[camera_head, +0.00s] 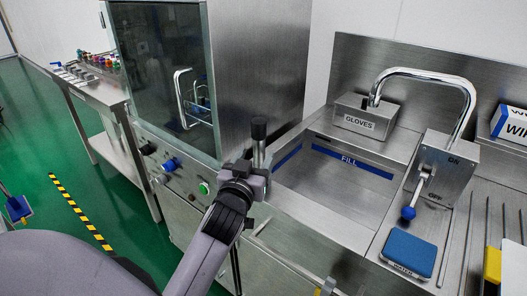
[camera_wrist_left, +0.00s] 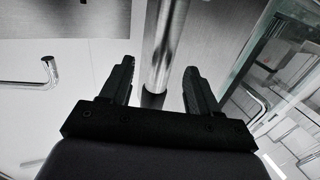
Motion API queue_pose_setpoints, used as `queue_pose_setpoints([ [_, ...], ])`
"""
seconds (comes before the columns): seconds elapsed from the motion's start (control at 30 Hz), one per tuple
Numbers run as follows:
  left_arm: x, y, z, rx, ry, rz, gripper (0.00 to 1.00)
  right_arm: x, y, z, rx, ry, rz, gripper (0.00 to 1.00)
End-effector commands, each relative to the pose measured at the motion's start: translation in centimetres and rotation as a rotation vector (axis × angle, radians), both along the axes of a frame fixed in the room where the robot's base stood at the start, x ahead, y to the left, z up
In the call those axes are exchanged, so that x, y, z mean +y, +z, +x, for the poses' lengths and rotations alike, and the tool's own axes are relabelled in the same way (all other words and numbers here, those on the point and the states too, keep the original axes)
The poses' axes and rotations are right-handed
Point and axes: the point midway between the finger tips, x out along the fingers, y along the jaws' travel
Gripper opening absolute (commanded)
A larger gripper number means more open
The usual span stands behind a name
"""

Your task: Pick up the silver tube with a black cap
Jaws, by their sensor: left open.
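The silver tube (camera_head: 259,153) with a black cap (camera_head: 259,128) stands upright at the left edge of the steel sink counter, beside the glass-doored washer. My left gripper (camera_head: 251,167) is open at the tube, below the cap, and partly hides its lower part. In the left wrist view, the shiny silver tube (camera_wrist_left: 163,45) passes between the two spread fingers of the left gripper (camera_wrist_left: 160,72), with a gap on both sides. A dark end of the tube shows near the gripper's palm. My right gripper is not in view.
The washer (camera_head: 170,75) stands close behind and left of the tube. A bench (camera_head: 105,92) stands far left.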

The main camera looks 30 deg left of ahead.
Motion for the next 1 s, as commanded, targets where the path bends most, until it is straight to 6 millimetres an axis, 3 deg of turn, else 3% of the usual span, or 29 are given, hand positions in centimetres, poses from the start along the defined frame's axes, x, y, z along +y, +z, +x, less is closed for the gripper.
queue_pose_setpoints([
  [0.5,1.7,0.5,5.1,0.0,0.0,0.002,0.61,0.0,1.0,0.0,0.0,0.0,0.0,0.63],
  [0.8,1.8,0.4,5.5,0.0,0.0,0.001,0.61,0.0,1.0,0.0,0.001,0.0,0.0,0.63],
  [0.83,1.8,0.4,5.5,0.0,0.0,0.001,0.58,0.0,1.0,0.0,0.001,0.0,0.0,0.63],
  [1.0,1.8,0.4,5.5,0.0,0.0,0.001,0.03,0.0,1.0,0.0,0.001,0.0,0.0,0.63],
])
